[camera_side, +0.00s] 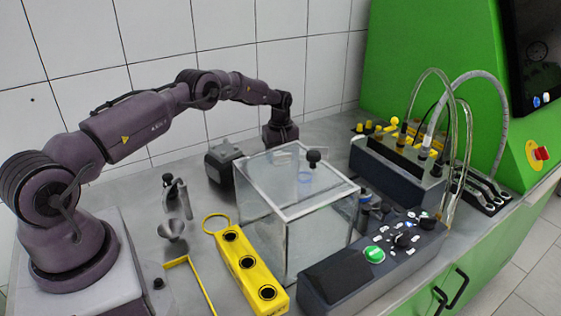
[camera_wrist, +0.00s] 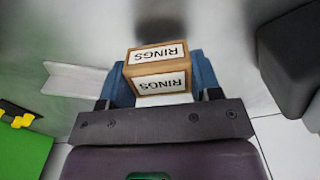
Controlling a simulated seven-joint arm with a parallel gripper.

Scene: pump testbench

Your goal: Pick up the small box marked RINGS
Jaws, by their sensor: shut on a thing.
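The small box marked RINGS (camera_wrist: 158,68) is brown with white labels. It sits between the two blue fingers of my gripper (camera_wrist: 162,80) in the wrist view, with the word upside down on two faces. The fingers are shut on its two sides. In the side view my wrist points down behind the clear glass case, at the back of the bench. The fingers and the box cannot be made out clearly there. I cannot tell whether the box touches the bench.
The clear case (camera_side: 262,210) stands in front of my wrist. A dark block (camera_side: 222,160) stands to its left and a dark grey pump unit (camera_side: 400,172) to its right.

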